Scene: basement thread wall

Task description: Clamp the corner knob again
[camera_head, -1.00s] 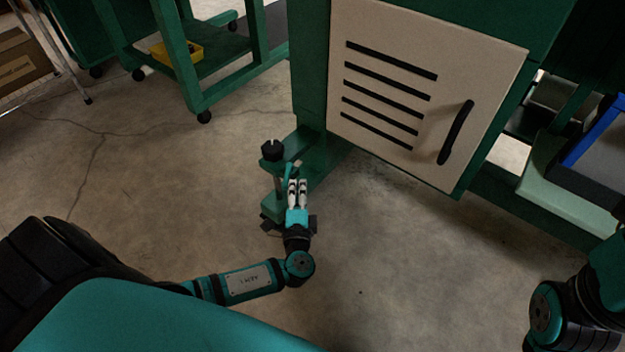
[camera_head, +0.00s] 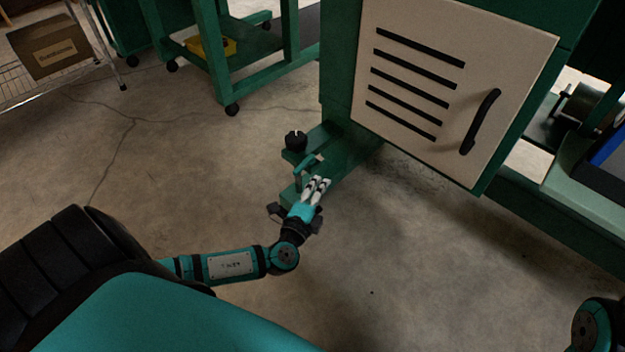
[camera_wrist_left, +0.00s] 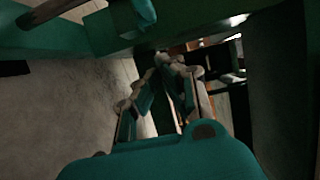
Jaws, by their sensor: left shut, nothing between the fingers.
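The black notched knob (camera_head: 296,140) stands on the green foot bracket (camera_head: 297,157) at the machine's corner. A small teal lever (camera_head: 308,166) sits just below the knob, between it and my gripper. My left gripper (camera_head: 321,182) is shut and empty, close to the lever's lower right; I cannot tell whether they touch. In the left wrist view the gripper's fingers (camera_wrist_left: 168,72) are together, with a dim green part (camera_wrist_left: 130,18) above them. The knob is not clearly visible there. My right gripper is out of view.
The machine's beige slotted door (camera_head: 420,120) with a black handle (camera_head: 480,122) rises close behind and to the right. A green wheeled cart (camera_head: 245,85) with a yellow bin (camera_head: 211,47) stands at the back left. The concrete floor around is mostly clear.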

